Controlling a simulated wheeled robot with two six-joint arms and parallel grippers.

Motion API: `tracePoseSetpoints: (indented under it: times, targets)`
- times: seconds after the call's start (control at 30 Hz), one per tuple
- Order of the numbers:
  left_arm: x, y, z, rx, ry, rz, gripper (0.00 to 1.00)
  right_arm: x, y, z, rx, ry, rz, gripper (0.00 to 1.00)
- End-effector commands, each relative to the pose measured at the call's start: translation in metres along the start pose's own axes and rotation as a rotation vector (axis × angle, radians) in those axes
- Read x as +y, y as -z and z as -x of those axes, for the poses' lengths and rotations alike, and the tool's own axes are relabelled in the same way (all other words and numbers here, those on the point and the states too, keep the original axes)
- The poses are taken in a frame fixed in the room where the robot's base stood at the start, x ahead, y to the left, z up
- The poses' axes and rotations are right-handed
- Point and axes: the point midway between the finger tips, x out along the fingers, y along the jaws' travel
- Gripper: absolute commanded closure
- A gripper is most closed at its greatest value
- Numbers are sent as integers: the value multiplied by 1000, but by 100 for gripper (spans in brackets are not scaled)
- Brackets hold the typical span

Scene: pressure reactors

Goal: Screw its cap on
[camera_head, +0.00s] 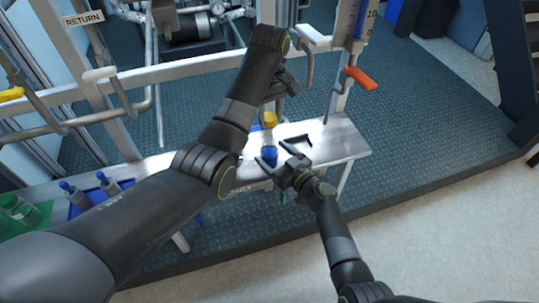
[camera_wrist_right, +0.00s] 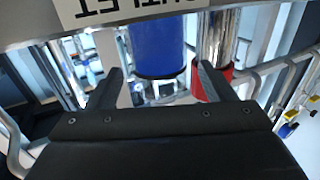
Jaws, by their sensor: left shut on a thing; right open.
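My left gripper (camera_head: 284,88) is over the far side of the steel bench (camera_head: 338,140). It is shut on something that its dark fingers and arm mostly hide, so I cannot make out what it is. My right gripper (camera_head: 276,160) is lower, near the bench's front edge, with its fingers apart. A small blue piece (camera_head: 269,153) shows by its fingertips; I cannot tell if it is a cap. In the right wrist view, the open right gripper (camera_wrist_right: 162,82) has a blue cylinder (camera_wrist_right: 158,45) ahead between its fingers. Contact is not clear.
A yellow piece (camera_head: 270,119) shows just below the left gripper. A blue tray (camera_head: 78,208) with grey bottles and green containers (camera_head: 20,212) stand at the left. An orange-red handle (camera_head: 360,78) and steel pipes rise behind the bench. Bare bench shows at the right.

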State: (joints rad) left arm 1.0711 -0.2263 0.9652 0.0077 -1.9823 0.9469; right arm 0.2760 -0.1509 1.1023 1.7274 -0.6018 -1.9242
Motion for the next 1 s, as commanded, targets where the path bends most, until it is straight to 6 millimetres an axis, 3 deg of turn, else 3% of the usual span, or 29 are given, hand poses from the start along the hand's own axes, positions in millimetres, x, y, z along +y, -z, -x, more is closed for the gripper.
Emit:
tracePoseSetpoints:
  times: [0.1,0.3,0.73,1.0]
  targets:
    - [0,0,0,0,0,0,84,0,0,-17,0,1,0,24]
    - [0,0,0,0,0,0,84,0,0,-33,0,1,0,24]
    - [0,0,0,0,0,0,84,0,0,-38,-1,0,0,24]
    - [0,0,0,0,0,0,84,0,0,-38,-1,0,0,57]
